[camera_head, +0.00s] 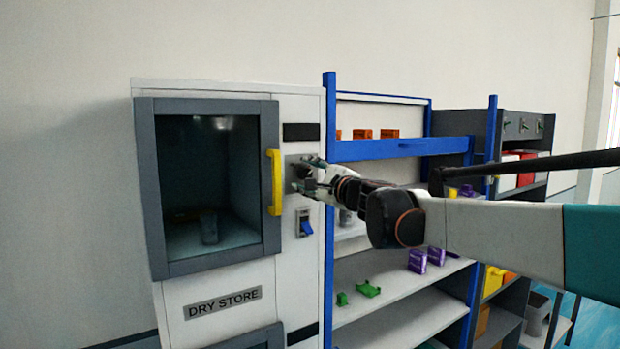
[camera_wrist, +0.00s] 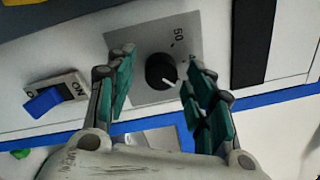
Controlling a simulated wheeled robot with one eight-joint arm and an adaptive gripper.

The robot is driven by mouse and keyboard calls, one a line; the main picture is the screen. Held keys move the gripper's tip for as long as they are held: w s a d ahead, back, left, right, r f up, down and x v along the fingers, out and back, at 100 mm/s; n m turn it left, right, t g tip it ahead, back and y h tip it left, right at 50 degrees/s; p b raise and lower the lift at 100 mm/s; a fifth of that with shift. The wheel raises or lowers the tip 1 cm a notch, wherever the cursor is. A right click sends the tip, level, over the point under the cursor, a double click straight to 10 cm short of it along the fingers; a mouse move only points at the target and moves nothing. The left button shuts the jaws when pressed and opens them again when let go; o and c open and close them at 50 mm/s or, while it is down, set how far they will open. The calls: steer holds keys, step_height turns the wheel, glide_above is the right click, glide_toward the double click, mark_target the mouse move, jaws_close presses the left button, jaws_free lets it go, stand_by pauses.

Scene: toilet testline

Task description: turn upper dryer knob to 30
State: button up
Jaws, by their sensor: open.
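The upper dryer knob (camera_wrist: 161,71) is a round black dial with a white pointer line, on a grey metal plate (camera_wrist: 195,30) marked "50" in the wrist view. My gripper (camera_wrist: 155,85) is open, with its teal-padded fingers on either side of the knob. I cannot tell whether the fingers touch it. In the head view my gripper (camera_head: 303,175) is at the dryer's control panel and hides most of the knob. The dryer (camera_head: 225,310) is a white cabinet labelled "DRY STORE".
A blue rocker switch (camera_head: 305,222) sits below the knob; it also shows in the wrist view (camera_wrist: 44,102). A yellow door handle (camera_head: 274,182) stands out left of my gripper. A blue-framed shelf (camera_head: 331,120) with small parts is close on the right.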

steer(key=v, duration=1.2)
steer(key=shift+f, duration=0.1)
steer(key=s+d+f+n+g+h+b, duration=0.15)
steer(key=s+f+n+b, duration=0.5)
steer(key=f, duration=0.75)
steer(key=s+d+f+n+g+h+b, duration=0.1)
steer(key=s+f+n+g+b, duration=0.2)
steer(key=s+f+b, duration=0.85)
steer(key=s+d+f+n+g+h+b, duration=0.1)
steer(key=s+d+f+n+h+b, duration=0.1)
steer(key=f, duration=0.9)
steer(key=s+d+f+n+g+h+b, duration=0.1)
steer(key=s+d+f+n+h+b, duration=0.1)
steer(key=s+d+f, duration=0.5)
steer(key=s+d+f+n+g+h+b, duration=0.1)
steer(key=s+d+f+n+h+b, duration=0.2)
steer(key=f, duration=1.1)
steer(key=s+d+b, duration=0.2)
steer(key=s, duration=0.2)
steer(key=shift+f+g+h, duration=0.35)
steer(key=shift+f, duration=0.05)
